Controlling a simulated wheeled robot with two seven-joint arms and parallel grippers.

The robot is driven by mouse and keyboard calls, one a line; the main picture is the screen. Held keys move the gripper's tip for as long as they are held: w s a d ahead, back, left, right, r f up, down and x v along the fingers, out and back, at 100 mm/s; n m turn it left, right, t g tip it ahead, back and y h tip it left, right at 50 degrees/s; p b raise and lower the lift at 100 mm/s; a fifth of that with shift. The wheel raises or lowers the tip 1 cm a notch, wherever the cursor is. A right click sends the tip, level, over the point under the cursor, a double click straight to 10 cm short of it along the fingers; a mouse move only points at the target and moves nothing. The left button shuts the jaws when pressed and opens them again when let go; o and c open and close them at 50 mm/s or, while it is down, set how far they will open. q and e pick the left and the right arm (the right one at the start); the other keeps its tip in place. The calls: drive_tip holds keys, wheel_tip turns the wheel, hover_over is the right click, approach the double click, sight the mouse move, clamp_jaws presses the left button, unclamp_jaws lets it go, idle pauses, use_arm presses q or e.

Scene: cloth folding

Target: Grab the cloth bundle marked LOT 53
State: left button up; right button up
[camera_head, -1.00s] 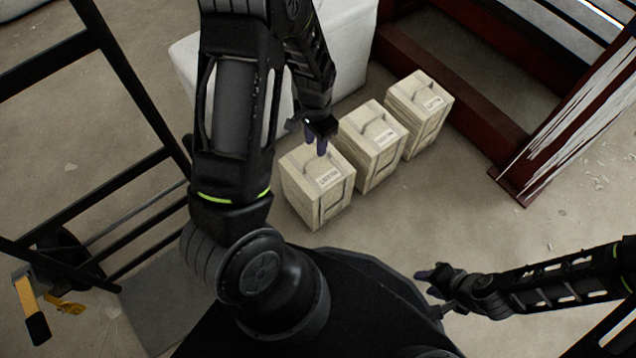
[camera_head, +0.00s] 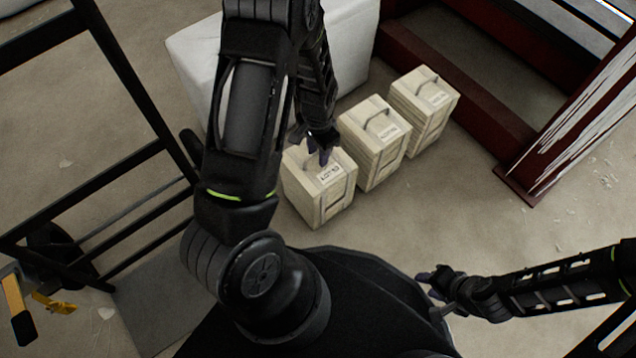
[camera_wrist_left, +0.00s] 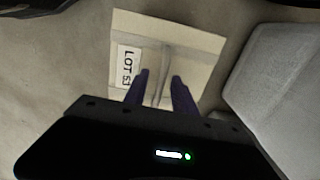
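The bundle marked LOT 53 (camera_head: 309,198) is a pale, box-shaped block with a strap handle and a white label on top. It stands nearest to me in a row of three. In the left wrist view its pale top (camera_wrist_left: 195,50) shows, and the label LOT 53 (camera_wrist_left: 128,66) is readable. My left gripper (camera_head: 322,158) is over its top, also seen in the left wrist view (camera_wrist_left: 160,78). Its dark fingers are apart, with the strap handle between them; contact is not clear. My right gripper (camera_head: 432,290) is open and empty at the lower right, away from the bundles.
Two similar bundles stand in line behind, the middle one (camera_head: 368,150) close by and the far one (camera_head: 420,110). A white block (camera_head: 345,50) is behind the row. Dark red steps (camera_head: 460,100) rise at right. A black metal frame (camera_head: 90,155) stands at left.

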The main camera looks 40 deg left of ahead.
idle(0.6)
use_arm(q)
clamp_jaws()
idle(1.2)
